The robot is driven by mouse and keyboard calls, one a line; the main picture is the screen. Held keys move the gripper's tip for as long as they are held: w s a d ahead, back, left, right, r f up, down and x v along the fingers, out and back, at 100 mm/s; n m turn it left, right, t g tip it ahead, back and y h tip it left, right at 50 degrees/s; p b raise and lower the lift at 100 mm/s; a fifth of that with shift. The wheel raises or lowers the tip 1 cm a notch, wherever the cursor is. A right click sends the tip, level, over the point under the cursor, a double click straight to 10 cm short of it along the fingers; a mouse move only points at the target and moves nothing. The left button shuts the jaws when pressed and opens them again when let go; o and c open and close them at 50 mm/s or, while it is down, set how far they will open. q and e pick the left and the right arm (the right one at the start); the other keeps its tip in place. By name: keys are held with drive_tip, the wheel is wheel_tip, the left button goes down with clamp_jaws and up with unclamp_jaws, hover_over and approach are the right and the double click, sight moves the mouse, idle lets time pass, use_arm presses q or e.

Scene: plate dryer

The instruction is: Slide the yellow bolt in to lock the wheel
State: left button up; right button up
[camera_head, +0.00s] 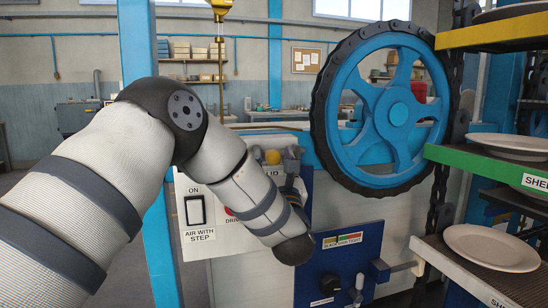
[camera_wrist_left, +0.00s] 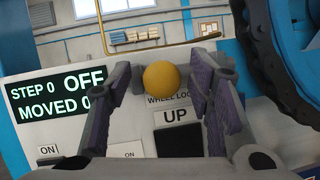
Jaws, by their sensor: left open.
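The yellow bolt knob (camera_wrist_left: 161,78) is a round ball in the middle of the left wrist view, above a partly hidden "WHEEL LOCK" label. It also shows in the head view (camera_head: 272,157). My left gripper (camera_wrist_left: 160,70) is open, with one finger on each side of the knob; I cannot tell whether either touches it. In the head view my left forearm hides part of the panel below the knob. The blue wheel (camera_head: 398,112) with a black ridged rim stands upright to the right of the knob. The bolt's shaft is not clearly visible. My right gripper is not in view.
A white control panel (camera_head: 197,245) with switches lies behind my left arm. Its display (camera_wrist_left: 60,97) reads "STEP 0 OFF". A blue panel (camera_head: 345,250) with small fittings is below the wheel. Shelves with plates (camera_head: 490,247) stand at the right, beside a dark chain.

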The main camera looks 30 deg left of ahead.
use_arm(q)
drive_tip(key=shift+w+a+r, duration=0.2)
drive_tip(key=shift+w+a, duration=0.2)
drive_tip(key=shift+w, duration=0.1)
clamp_jaws()
drive_tip(key=w+d+b, duration=0.1)
drive_tip(key=w+d, duration=0.1)
drive_tip(key=w, duration=0.1)
drive_tip(key=shift+d, duration=0.4)
drive_tip(key=shift+c, duration=1)
unclamp_jaws()
drive_tip(key=shift+w, duration=0.1)
drive_tip(key=shift+o, duration=1)
drive_tip(key=shift+w+d, duration=0.15)
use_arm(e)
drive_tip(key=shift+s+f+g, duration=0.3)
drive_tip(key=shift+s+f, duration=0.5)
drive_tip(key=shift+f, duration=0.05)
